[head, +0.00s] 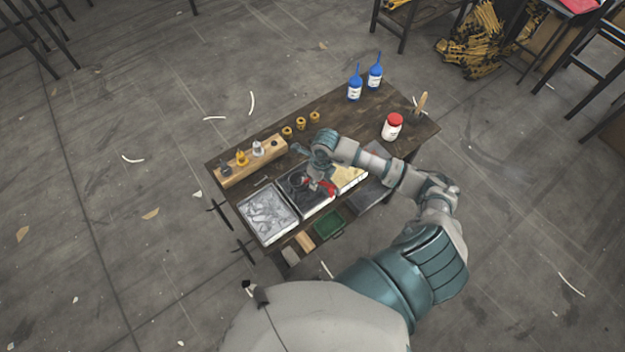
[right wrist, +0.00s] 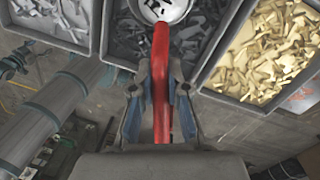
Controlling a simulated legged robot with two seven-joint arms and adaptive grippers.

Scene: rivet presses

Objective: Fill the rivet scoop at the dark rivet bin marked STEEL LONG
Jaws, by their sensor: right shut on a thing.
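My right gripper (right wrist: 160,92) is shut on the red handle of the rivet scoop (right wrist: 161,60). The scoop's pale round bowl (right wrist: 166,8) is at the top edge of the right wrist view, over the dark rivet bin (right wrist: 195,35), with a few dark pieces or marks inside. In the head view the dark bin (head: 290,188) is the middle one of three, and my right arm partly covers it. The scoop's red handle also shows there (head: 328,187). No STEEL LONG label can be read. My left gripper is not in view.
A bin of silvery rivets (head: 268,214) stands left of the dark one, and a bin of yellow rivets (head: 352,178) stands right. Behind are a wooden block with small parts (head: 250,162), blue bottles (head: 355,88) and a red-lidded jar (head: 392,127). A green tray (head: 329,224) sits below.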

